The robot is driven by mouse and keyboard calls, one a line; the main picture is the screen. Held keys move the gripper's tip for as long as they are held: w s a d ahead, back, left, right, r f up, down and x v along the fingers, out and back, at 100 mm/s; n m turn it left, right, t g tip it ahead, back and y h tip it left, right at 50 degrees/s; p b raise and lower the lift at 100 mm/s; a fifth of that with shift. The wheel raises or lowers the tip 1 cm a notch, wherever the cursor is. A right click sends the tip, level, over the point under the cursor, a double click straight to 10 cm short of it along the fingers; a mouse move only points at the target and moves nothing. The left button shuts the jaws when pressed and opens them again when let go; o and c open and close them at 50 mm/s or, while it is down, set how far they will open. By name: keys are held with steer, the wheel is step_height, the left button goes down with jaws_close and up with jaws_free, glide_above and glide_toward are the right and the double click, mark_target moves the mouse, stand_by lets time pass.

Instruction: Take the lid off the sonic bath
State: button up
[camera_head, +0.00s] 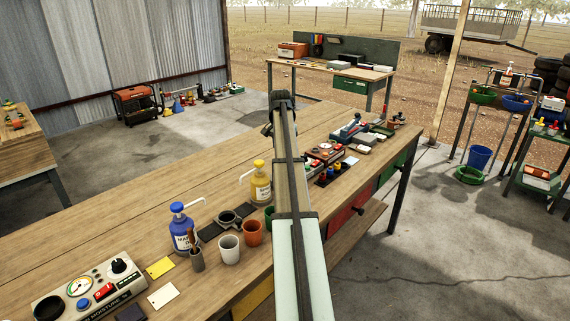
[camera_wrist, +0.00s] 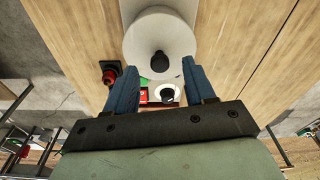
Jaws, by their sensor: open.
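In the wrist view, a white round lid (camera_wrist: 160,25) with a black knob (camera_wrist: 159,62) appears above the wooden bench. I take it as the lid of the sonic bath; the bath's body is not clearly visible beneath it. My gripper (camera_wrist: 159,66) is open, with one blue finger on each side of the knob in the picture. I see a gap between each finger and the knob, and nothing is held. A smaller white dial with a black knob (camera_wrist: 167,94) and a red part (camera_wrist: 143,96) show between the fingers.
The workbench (camera_head: 95,225) carries a blue pump bottle (camera_head: 182,232), a yellow pump bottle (camera_head: 260,184), a white cup (camera_head: 229,249), an orange cup (camera_head: 252,233) and a dial panel (camera_head: 90,287). Several tools lie right of my arm. The bench's left rear is clear.

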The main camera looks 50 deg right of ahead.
step_height(320, 180, down, 2)
steer(key=shift+d+f, duration=0.15)
jaws_close()
stand_by(0.5)
